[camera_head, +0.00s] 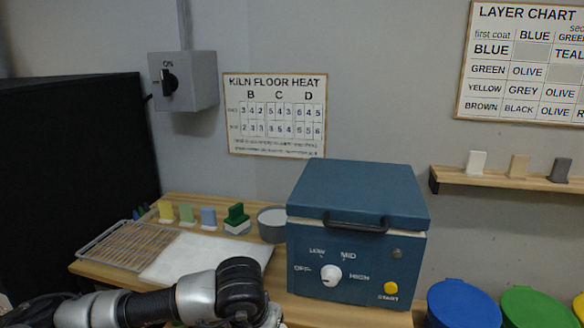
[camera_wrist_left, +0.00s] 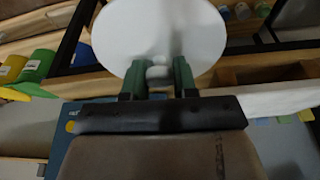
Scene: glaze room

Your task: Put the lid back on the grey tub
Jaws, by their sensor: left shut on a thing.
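In the left wrist view a round pale grey-white lid (camera_wrist_left: 150,30) fills the top middle, with a small knob on it. My left gripper (camera_wrist_left: 157,76) is shut on this knob, one green finger on each side. The head view shows only my left arm at the bottom left; the gripper and lid are outside it. My right gripper is in neither view.
A blue kiln box (camera_head: 355,240) stands on the wooden bench, with a round grey container (camera_head: 272,224) to its left. Tubs with a blue lid (camera_head: 463,305) and a green lid (camera_head: 535,308) stand at the lower right. A wire rack (camera_head: 128,245) and a white sheet (camera_head: 205,258) lie at left.

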